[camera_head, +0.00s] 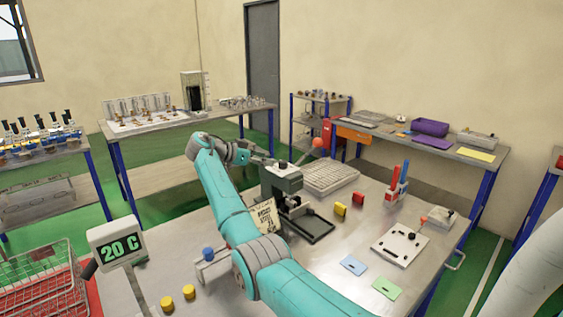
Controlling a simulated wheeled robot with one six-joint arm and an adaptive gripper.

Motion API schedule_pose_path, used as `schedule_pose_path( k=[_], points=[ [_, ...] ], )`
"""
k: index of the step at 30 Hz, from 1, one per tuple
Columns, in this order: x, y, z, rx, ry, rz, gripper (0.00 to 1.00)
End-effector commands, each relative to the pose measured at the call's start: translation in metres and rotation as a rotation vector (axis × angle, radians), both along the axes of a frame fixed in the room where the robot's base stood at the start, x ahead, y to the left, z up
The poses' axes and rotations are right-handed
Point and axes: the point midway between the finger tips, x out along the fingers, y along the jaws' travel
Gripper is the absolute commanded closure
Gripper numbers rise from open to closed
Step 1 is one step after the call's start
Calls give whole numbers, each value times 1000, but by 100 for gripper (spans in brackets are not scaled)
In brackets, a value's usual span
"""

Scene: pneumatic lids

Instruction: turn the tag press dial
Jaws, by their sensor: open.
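The tag press (285,182) is a dark grey-green machine standing on the bench behind my arm, with a lever ending in a red ball (318,142) and a dark tray at its foot. My gripper (264,160) is small and dark in the picture, at the upper left side of the press head. It is open, with nothing visible in it. Whether the gripper touches the press cannot be told.
A metal bench (345,255) bears a lettered sign (264,216), red and yellow blocks, a keyboard-like tray (330,178), a white plate (400,246), and blue and green cards. A "20 C" display (118,245) and yellow knobs stand front left. Bare bench shows around the cards.

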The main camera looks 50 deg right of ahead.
Motion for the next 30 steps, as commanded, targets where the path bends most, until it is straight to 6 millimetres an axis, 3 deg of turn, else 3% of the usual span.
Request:
schedule_pose_path(
  k=[12, 18, 27, 28, 30],
  points=[
    [-24, -61, -26, -1, -1, -2, 41],
    [-28, -73, -32, -2, -2, 0, 41],
    [-29, -75, -33, -2, -3, 0, 41],
    [-29, -75, -33, -2, -3, 0, 43],
    [-29, -75, -33, -2, -3, 0, 61]
  ],
)
